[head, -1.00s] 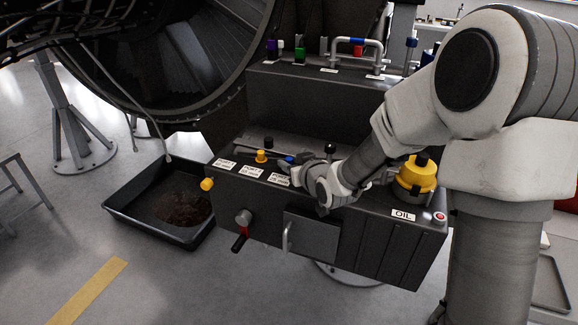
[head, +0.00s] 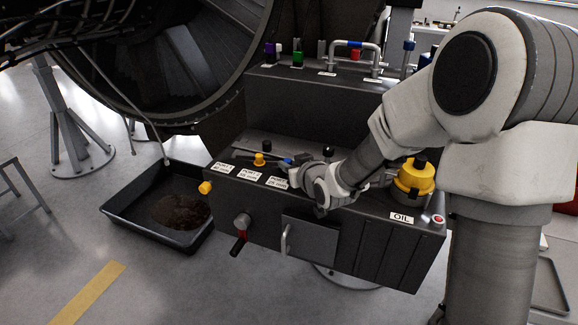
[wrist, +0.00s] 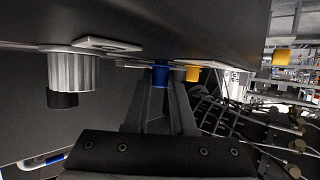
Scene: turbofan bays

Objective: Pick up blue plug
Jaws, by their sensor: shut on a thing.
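The blue plug (wrist: 160,74) is at the centre of the wrist view, between the fingertips of my gripper (wrist: 161,88). The fingers are shut on it from both sides. In the head view, a small bit of the blue plug (head: 287,161) shows at the tip of my gripper (head: 284,163), over the front ledge of the dark console (head: 350,207). The plug is close to the ledge. I cannot tell whether it is seated or lifted.
A yellow plug (head: 260,159) stands left of the gripper, and another yellow knob (head: 206,187) is on the console's side. A yellow cap (head: 416,177) stands at right. A red-handled valve (head: 240,232) and a door handle (head: 287,240) project in front. A black tray (head: 150,228) lies on the floor.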

